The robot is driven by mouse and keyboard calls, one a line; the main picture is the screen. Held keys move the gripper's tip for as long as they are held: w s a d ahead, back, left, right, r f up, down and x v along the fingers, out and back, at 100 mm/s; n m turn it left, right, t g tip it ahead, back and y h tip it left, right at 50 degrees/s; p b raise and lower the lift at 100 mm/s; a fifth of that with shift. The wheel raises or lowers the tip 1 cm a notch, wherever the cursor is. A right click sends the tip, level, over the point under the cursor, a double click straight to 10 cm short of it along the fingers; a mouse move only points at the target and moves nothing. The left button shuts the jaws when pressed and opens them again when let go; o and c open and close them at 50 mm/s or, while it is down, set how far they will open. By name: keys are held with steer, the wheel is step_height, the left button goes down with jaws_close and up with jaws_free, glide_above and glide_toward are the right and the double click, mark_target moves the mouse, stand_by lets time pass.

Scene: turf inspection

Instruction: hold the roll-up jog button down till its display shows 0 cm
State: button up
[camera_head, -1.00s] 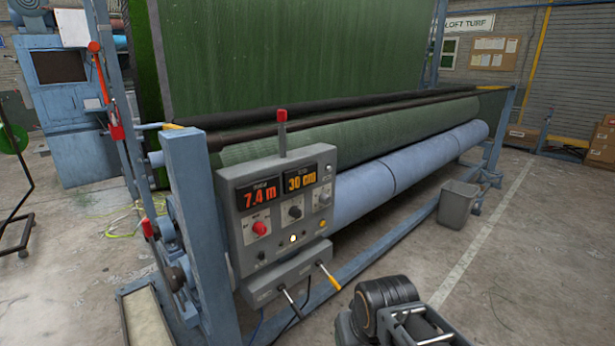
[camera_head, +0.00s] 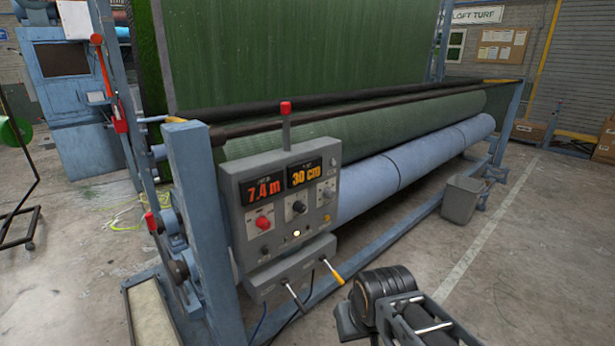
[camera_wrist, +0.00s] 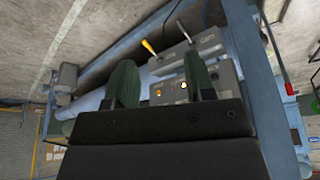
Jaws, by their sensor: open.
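The grey control panel (camera_head: 285,195) stands on the near end of the roll machine. Its left display (camera_head: 262,190) reads 7.4 m and its right display (camera_head: 304,175) reads 30 cm in orange. Below are a red knob (camera_head: 263,222), a black knob (camera_head: 298,207) and a lit whitish button (camera_head: 296,234). The labels are too small to read, so I cannot tell which control is the roll-up jog. My gripper (camera_wrist: 161,82) is open and empty in the wrist view, with the panel, upside down, beyond its two dark green fingers. Its fingertips do not show in the head view.
Two levers, one yellow-tipped (camera_head: 333,271), stick out below the panel. A red-tipped post (camera_head: 286,108) rises above it. A blue roller (camera_head: 420,170) and green turf roll (camera_head: 400,130) run behind. A grey bin (camera_head: 462,198) stands right.

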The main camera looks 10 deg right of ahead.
jaws_close()
stand_by(1.4)
